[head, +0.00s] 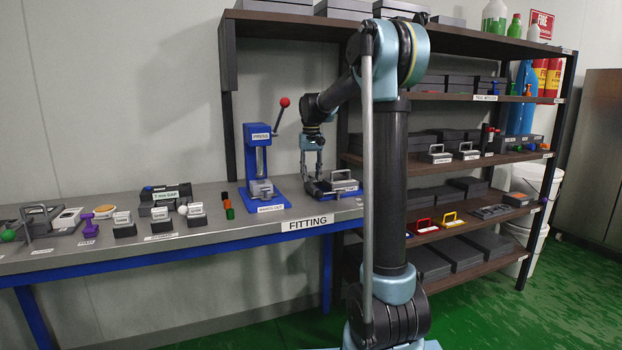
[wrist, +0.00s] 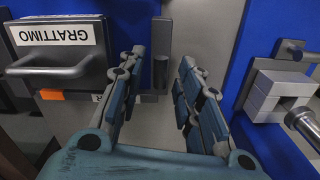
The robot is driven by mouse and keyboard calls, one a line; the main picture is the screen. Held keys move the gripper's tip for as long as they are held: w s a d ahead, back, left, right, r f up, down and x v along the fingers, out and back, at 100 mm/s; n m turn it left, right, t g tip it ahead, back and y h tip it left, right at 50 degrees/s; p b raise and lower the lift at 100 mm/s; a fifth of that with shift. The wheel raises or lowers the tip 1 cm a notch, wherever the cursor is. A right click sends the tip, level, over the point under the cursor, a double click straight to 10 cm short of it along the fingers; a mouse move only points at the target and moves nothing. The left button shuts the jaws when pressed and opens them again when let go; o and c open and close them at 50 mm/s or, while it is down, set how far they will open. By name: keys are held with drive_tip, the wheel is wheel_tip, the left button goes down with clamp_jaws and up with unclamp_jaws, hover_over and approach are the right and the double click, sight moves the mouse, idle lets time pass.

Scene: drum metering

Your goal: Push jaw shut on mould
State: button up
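In the wrist view, a dark block labelled GRATTIMO (wrist: 60,37) with a grey bar handle (wrist: 48,70) lies at the left. I cannot tell whether it is the mould. A short grey upright bar (wrist: 160,70) on a metal plate shows between my fingertips; it may be part of the jaw. My gripper (wrist: 162,57) has its fingers apart, with nothing held between them. In the head view, my gripper (head: 319,176) points down over a dark fixture (head: 333,189) on the bench, right of the press. Contact with the fixture cannot be told.
The blue press (head: 259,160) with a red-knobbed lever stands just left of my gripper. Grey blocks on blue (wrist: 272,97) show at the wrist view's right. The steel bench (head: 215,222) carries several small labelled items farther left. A loaded shelf rack (head: 480,165) stands on the right.

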drive_tip(key=shift+f, duration=0.45)
clamp_jaws()
